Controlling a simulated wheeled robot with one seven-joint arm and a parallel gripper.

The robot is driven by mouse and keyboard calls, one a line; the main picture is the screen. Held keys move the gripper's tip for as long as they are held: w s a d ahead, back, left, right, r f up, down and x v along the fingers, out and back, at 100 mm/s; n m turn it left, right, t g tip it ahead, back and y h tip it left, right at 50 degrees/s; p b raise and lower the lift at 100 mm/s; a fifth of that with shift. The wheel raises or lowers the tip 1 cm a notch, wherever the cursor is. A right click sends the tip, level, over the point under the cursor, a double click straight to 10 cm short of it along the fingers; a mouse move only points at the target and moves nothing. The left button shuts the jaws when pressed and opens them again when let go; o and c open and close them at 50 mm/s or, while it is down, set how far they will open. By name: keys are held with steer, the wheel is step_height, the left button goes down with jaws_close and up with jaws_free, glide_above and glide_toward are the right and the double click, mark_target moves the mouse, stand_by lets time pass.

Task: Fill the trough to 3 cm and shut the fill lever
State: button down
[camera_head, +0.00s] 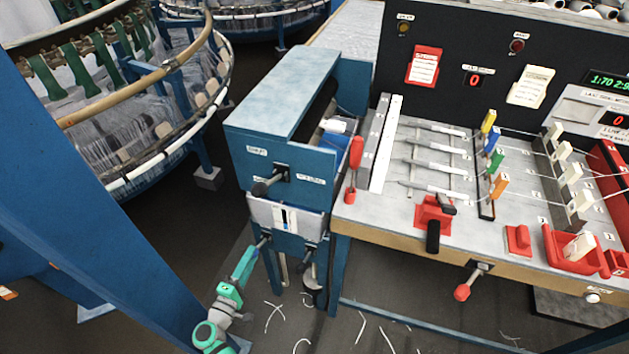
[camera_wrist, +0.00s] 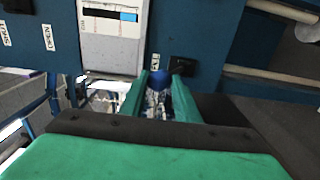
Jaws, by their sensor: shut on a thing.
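The trough (camera_head: 316,222) is on the front of the blue cabinet left of the bench, with a white front panel. On it is an upright level gauge (camera_head: 285,218). In the wrist view the gauge (camera_wrist: 110,16) lies sideways, mostly black with a short blue band at one end; its numbers are too small to read. My gripper (camera_head: 264,241) is below the trough's left side. In the wrist view my green fingers (camera_wrist: 158,88) are shut on a blue knob (camera_wrist: 158,77), apparently the fill lever's end. Its label is partly hidden.
A black handle (camera_head: 270,182) sticks out above the trough. Another lever (camera_head: 309,268) hangs right of my gripper. A red-handled lever (camera_head: 355,160) stands on the bench edge. A blue post (camera_head: 95,200) and the loom ring (camera_head: 150,180) are at left.

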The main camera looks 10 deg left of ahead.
steer(key=shift+w+r, duration=0.2)
steer(key=shift+r, duration=0.25)
steer(key=c, duration=1.4)
jaws_free()
steer(key=shift+o, duration=0.2)
steer(key=shift+s+f, duration=0.1)
steer(key=shift+f, duration=0.05)
steer(key=s, duration=0.8)
steer(key=shift+a+f, duration=0.15)
steer(key=shift+a, duration=0.15)
